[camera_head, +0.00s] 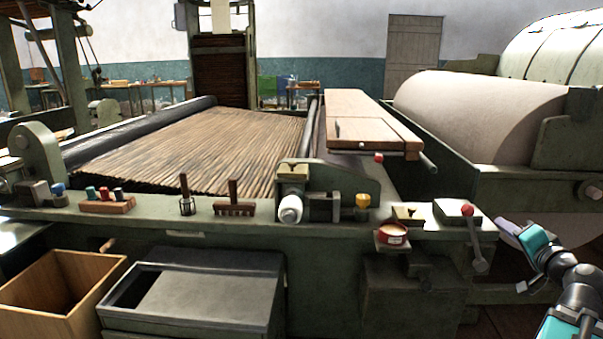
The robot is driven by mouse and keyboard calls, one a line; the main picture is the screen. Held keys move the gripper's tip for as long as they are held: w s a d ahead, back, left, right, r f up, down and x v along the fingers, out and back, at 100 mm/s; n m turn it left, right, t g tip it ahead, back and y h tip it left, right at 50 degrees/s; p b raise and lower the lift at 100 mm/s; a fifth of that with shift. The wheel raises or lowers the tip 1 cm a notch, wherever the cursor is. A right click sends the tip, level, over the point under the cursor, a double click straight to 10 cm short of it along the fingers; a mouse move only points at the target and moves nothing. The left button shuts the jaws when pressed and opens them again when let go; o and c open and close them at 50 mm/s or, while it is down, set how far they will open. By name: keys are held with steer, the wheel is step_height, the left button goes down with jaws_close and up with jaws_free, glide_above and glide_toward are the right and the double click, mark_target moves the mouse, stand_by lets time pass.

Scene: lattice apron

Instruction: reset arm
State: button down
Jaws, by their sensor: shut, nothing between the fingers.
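My gripper (508,228) is at the lower right, at the end of my teal and dark arm. It is small in the picture, and its fingers look closed with nothing between them. It is just right of the red-knobbed lever (474,238) at the right end of the machine's front rail, and I see a gap between them. The lower part of my arm runs out of the picture at the bottom right.
A green machine rail (330,235) carries a red tin (391,236), a yellow knob (362,202) and a rack of coloured spools (106,202). A large pale roll (480,110) stands behind. A wooden box (60,285) and grey bin (195,300) sit front left.

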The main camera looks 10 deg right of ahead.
steer(key=w+a+f+n+g+y+p, duration=0.1)
steer(key=w+a+f+g+y+p, duration=0.15)
steer(key=a+f, duration=0.5)
steer(key=w+a+f+n+g+y+p, duration=0.1)
steer(key=w+a+f+n+g+p, duration=0.2)
steer(key=a+f, duration=0.5)
steer(key=w+a+f+g+y+p, duration=0.1)
steer(key=a+f+g+y+p, duration=0.1)
steer(key=a+f+p, duration=0.55)
steer(key=s+a+f+n+g+y+p, duration=0.1)
steer(key=s+a+f+g+p, duration=0.1)
steer(key=s+a+f+g, duration=0.3)
steer(key=s+a+f+n+g+p, duration=0.1)
steer(key=s+a+f+n, duration=0.15)
steer(key=a+f, duration=0.55)
steer(key=s+a+f+n+g+h+p, duration=0.1)
steer(key=s+a+f+g+p, duration=0.1)
steer(key=s, duration=0.7)
steer(key=s+a+f+n+g+h+p, duration=0.1)
steer(key=s+a+f+n+g+p, duration=0.1)
steer(key=s, duration=0.7)
steer(key=s+a+f+n+g+h+p, duration=0.1)
steer(key=s+a+f+g+h+p, duration=0.1)
steer(key=s, duration=0.7)
steer(key=a+f+g+p, duration=0.1)
steer(key=a+g+p, duration=0.1)
steer(key=a+p, duration=0.1)
steer(key=shift+s+f+g+p, duration=0.15)
steer(key=shift+g+p, duration=0.2)
steer(key=shift+p, duration=0.35)
